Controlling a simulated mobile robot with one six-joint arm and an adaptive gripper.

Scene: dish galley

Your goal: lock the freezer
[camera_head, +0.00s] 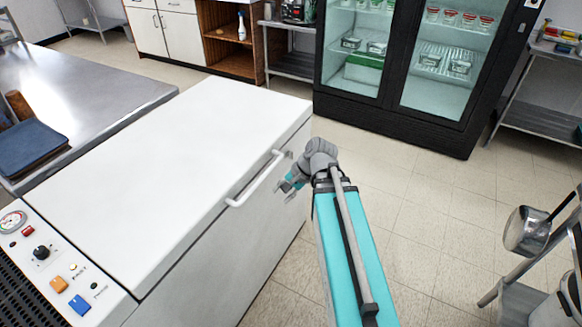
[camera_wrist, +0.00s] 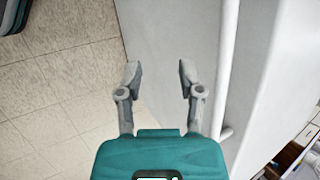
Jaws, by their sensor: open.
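The freezer (camera_head: 165,150) is a white chest with its lid down, at the left in the head view. A white bar handle (camera_head: 256,180) runs along the lid's front edge; it also shows as a white bar (camera_wrist: 228,65) in the wrist view. My gripper (camera_head: 284,194) is beside the handle, on the aisle side. In the wrist view my gripper (camera_wrist: 159,75) is open, with nothing between its fingers, and the handle lies to the right of both fingers, apart from them. I cannot make out a separate lock or key.
The freezer's control panel (camera_head: 60,262) carries a gauge, a knob and coloured buttons. A steel table (camera_head: 95,85) stands beyond the freezer. A glass-door fridge (camera_head: 400,125) stands at the back. A rack with a pan (camera_head: 525,232) is at the right. The tiled floor (camera_head: 430,215) between is clear.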

